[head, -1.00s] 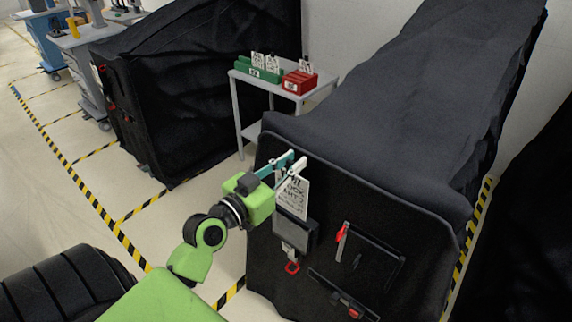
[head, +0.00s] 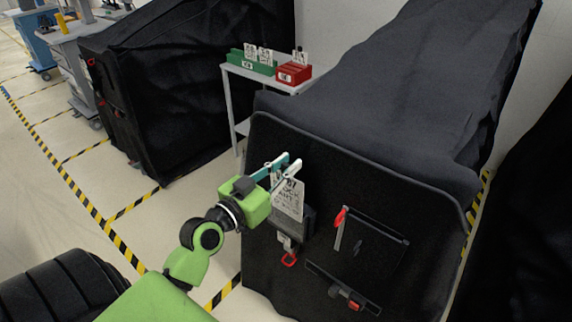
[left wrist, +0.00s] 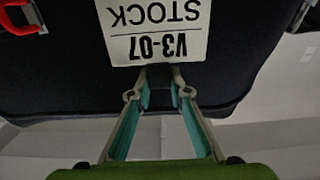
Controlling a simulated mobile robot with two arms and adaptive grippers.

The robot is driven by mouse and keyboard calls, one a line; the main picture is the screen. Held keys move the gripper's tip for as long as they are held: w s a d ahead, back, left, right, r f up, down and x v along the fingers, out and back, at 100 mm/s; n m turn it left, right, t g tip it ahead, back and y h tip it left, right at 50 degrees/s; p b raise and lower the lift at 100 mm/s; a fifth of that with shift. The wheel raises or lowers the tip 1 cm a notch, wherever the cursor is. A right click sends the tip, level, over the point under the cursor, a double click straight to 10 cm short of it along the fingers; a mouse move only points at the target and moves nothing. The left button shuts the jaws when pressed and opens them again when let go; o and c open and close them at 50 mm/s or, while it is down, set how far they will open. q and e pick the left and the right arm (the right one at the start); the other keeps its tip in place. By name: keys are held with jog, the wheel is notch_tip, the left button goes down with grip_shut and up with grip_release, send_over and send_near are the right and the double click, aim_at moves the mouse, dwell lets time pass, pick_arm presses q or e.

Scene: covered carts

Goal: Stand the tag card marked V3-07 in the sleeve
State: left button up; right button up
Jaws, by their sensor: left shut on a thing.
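The white tag card (head: 287,198) is held upright against the black front of the covered cart. In the left wrist view the card (left wrist: 155,28) shows upside down and reads V3-07 and STOCK. My left gripper (head: 292,165) is shut on the card's top edge; its fingertips (left wrist: 160,76) meet there. The dark grey sleeve (head: 307,222) hangs on the cart front, at the card's lower end. I cannot tell whether the card's lower edge is inside the sleeve or in front of it. My right gripper is not in view.
Right of the sleeve, the cart front carries a red-handled latch (head: 340,218) and a dark bar with a red catch (head: 345,293). A red hook (head: 289,259) hangs below the sleeve. Behind, a side table (head: 232,70) bears green and red card boxes. Another covered cart (head: 190,90) stands left.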

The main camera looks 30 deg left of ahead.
pick_arm(q)
jog(key=shift+f+b, duration=1.4)
jog(key=shift+f, duration=0.65)
jog(key=shift+f+b, duration=0.95)
jog(key=o, duration=1)
jog(key=shift+o, duration=0.2)
